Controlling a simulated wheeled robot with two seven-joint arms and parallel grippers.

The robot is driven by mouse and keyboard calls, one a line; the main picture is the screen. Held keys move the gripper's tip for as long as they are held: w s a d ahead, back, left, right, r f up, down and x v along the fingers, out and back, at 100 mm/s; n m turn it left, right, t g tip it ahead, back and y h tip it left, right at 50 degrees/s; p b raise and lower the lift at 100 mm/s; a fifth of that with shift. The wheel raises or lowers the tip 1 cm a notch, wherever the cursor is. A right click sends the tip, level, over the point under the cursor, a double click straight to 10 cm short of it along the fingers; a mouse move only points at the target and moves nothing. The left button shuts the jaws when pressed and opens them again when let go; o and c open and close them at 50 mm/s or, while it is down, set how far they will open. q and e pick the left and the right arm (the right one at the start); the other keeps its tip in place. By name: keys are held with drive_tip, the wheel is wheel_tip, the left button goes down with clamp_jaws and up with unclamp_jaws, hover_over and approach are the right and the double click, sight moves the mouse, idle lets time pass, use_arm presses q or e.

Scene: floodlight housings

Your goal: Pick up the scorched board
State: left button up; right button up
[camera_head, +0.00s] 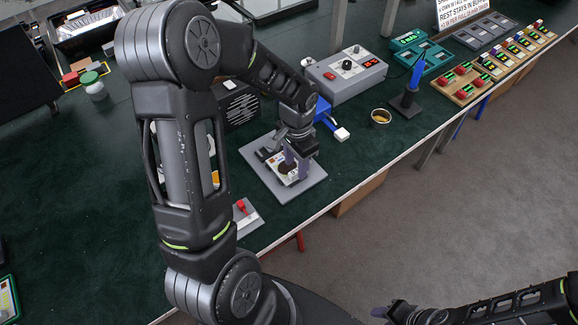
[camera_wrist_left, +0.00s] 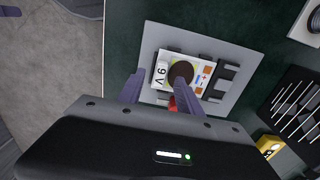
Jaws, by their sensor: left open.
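The scorched board (camera_head: 287,168) is a small pale board with a dark round burn mark. It lies on a grey plate (camera_head: 302,191) near the table's front edge.
A grey control box (camera_head: 346,75), a soldering iron in its stand (camera_head: 407,103) and a small tin (camera_head: 380,117) stand to the right. A small plate with a red switch (camera_head: 243,216) is at the left. A dark vented box (camera_head: 240,106) stands behind the plate.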

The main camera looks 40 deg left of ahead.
use_arm(q)
wheel_tip(320, 180, down, 2)
drive_tip(key=shift+f, duration=0.1)
drive_tip(key=shift+c, duration=0.4)
clamp_jaws()
idle(0.4)
